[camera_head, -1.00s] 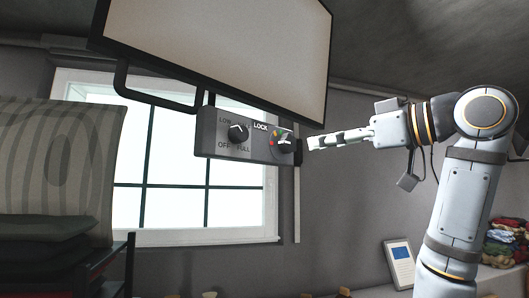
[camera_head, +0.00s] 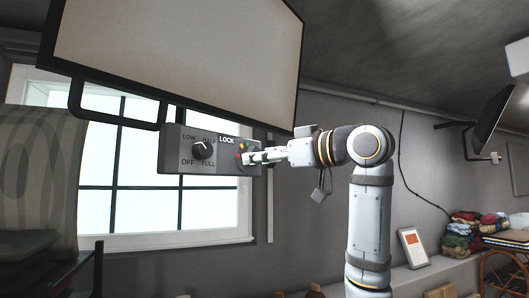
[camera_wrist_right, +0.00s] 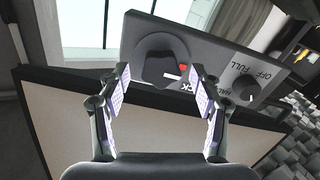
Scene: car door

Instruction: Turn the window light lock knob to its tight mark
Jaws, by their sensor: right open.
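The control panel (camera_head: 172,160) under the tilted light panel has a black knob (camera_head: 202,150) marked OFF, LOW, HALF and FULL. To its right is the LOCK knob area with coloured marks (camera_head: 242,147). My right gripper (camera_head: 253,157) is in front of the lock knob there and hides most of it. In the right wrist view, the dark lock knob (camera_wrist_right: 163,55) appears between and just beyond the open fingers (camera_wrist_right: 159,82). A red mark shows beside the knob. Contact cannot be told. The other knob (camera_wrist_right: 245,87) is to the right. My left gripper is out of view.
The large light panel (camera_head: 180,60) hangs just above the control panel, with a black handle (camera_head: 115,115) at its lower left. A bright window (camera_head: 140,200) is behind. A framed screen (camera_head: 413,247) and folded cloths (camera_head: 468,230) are at the right.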

